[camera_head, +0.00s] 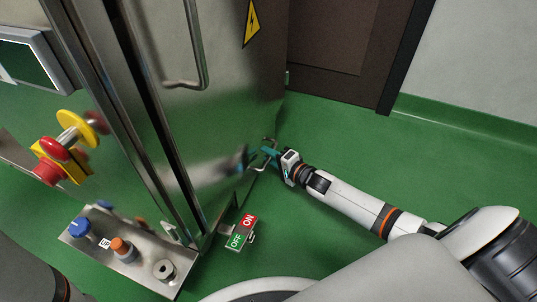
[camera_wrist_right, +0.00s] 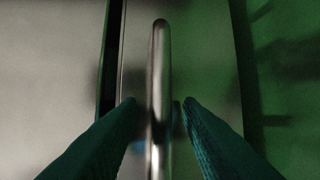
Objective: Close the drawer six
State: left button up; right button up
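A small metal bar handle (camera_head: 262,166) stands out from the lower part of the steel cabinet front (camera_head: 225,110) in the head view. I see no number on it, so I cannot tell whether it belongs to drawer six. My right gripper (camera_head: 266,153) is at this handle. In the right wrist view the handle (camera_wrist_right: 158,65) runs upright between the teal fingers of my right gripper (camera_wrist_right: 159,104). The fingers are apart, with a narrow gap on each side of the bar. A dark vertical gap shows left of the handle. My left gripper is not in view.
A larger handle (camera_head: 202,50) is higher on the cabinet. A panel with knobs (camera_head: 130,262), a red-and-yellow emergency button (camera_head: 55,165) and an ON/OFF sign (camera_head: 241,231) are nearby. A brown door (camera_head: 345,45) stands behind. Green floor (camera_head: 345,140) is clear at right.

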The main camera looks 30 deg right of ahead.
jog(key=p+v, duration=0.6)
jog(key=v, duration=0.5)
jog(key=shift+s, duration=0.25)
